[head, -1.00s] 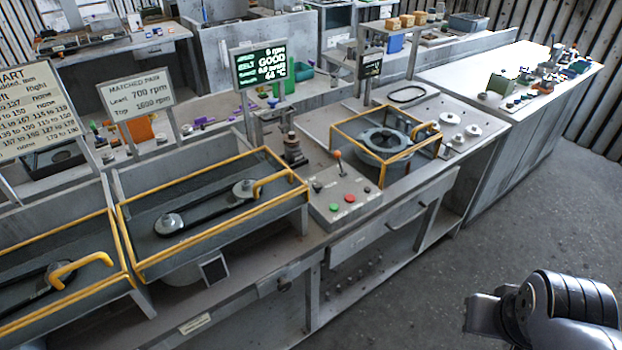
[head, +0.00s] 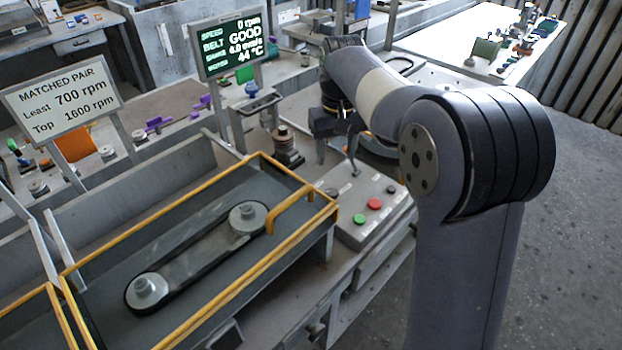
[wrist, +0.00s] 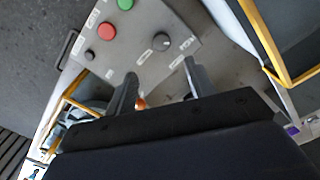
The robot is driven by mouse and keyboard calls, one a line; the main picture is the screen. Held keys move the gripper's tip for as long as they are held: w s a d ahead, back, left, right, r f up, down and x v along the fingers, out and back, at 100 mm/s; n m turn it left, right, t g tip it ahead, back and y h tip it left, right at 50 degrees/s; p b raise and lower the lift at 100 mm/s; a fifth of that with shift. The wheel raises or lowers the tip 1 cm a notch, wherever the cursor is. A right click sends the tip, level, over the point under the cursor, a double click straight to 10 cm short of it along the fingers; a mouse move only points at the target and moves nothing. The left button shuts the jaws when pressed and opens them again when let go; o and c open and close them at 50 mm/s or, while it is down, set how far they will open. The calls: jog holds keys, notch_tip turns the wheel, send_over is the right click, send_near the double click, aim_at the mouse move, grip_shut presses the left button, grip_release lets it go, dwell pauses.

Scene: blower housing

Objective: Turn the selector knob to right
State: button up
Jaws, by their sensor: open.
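The selector knob (wrist: 161,41) is a small dark round knob on the grey sloped control box (head: 345,225). In the wrist view it lies just beyond my open fingertips, near the middle between them. In the head view the dark knob (head: 331,192) sits at the box's left side, below my gripper (head: 338,162). My gripper points down, open, above the box and apart from the knob. An orange lever tip (wrist: 140,101) shows between the fingers in the wrist view. Which way the knob points is too small to tell.
A red button (head: 374,203) and a green button (head: 359,219) are on the same box. A yellow-framed belt bay (head: 200,240) stands to the left. A display (head: 230,45) reads 0 rpm and belt GOOD. My arm hides the ring-shaped housing behind.

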aim_at(331, 190)
jog(key=f, duration=1.1)
jog(key=shift+w+a, duration=0.1)
jog(key=shift+a, duration=0.15)
jog(key=shift+c, duration=0.3)
jog(key=c, duration=0.9)
